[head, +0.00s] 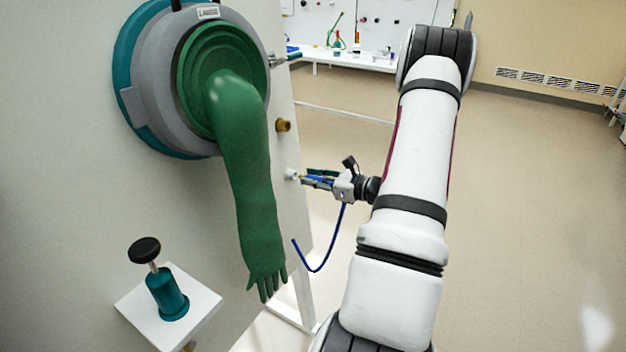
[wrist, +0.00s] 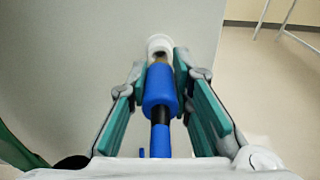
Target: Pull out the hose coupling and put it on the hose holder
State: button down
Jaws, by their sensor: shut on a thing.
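The blue hose coupling (wrist: 160,88) lies between the two teal-padded fingers of my gripper (wrist: 160,66), which is shut on it. Its front end points at a white round fitting (wrist: 159,44) on the pale panel. A short dark and brass-coloured nose shows between them; I cannot tell if it is still inside the fitting. In the head view my gripper (head: 304,177) is beside that white fitting (head: 291,174), and the blue hose (head: 318,270) hangs below in a loop. A brass-coloured stub (head: 283,125) sits higher on the panel; I cannot tell whether it is the hose holder.
A green glove (head: 250,180) hangs from the round port (head: 165,90) left of my gripper. A white shelf (head: 200,305) with a teal, black-knobbed device (head: 166,290) juts out at lower left. The floor right of my arm is clear. A white bench (head: 350,60) stands far back.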

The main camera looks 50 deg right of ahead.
jog(key=shift+w+a+f+b, duration=0.1)
jog(key=shift+w+b, duration=0.3)
jog(key=shift+w, duration=0.4)
jog(key=shift+w+a+f+b, duration=0.1)
jog(key=shift+w+b, duration=0.3)
jog(key=shift+w, duration=0.4)
jog(key=c, duration=1.3)
grip_release()
jog(key=shift+c, duration=0.2)
jog(key=s+d+r, duration=0.1)
jog(key=s, duration=1.1)
jog(key=shift+r, duration=0.4)
